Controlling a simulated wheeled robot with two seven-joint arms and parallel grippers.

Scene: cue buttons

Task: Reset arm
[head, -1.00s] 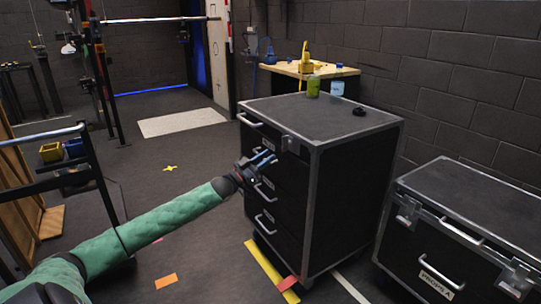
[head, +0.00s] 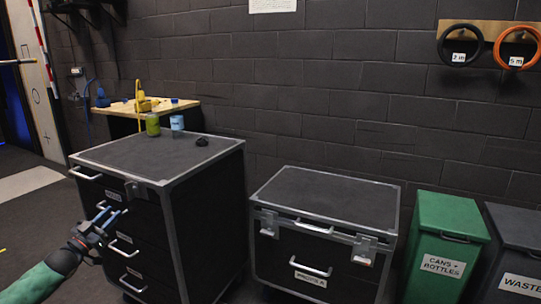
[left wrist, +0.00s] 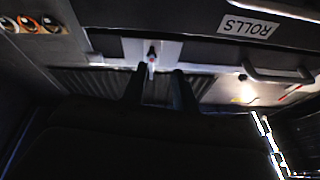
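My left gripper (head: 108,215) is at the lower left of the head view, at the end of my green-sleeved arm. It is in front of the drawer fronts of the black cabinet (head: 220,215), near the handles. Its two fingers stand apart with nothing between them. In the left wrist view the gripper (left wrist: 160,85) shows as two dark, separated fingers. A drawer label reading ROLLS (left wrist: 248,26) and a handle (left wrist: 278,72) appear upside down there. Whether the fingers touch the cabinet I cannot tell. My right gripper is out of view.
On the cabinet stand a green jar (head: 153,124), a blue-capped jar (head: 177,123) and a dark lump (head: 202,141). A black case (head: 330,200), a green bin (head: 447,240) and a dark waste bin (head: 522,262) stand to the right. A wooden bench (head: 180,104) is behind.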

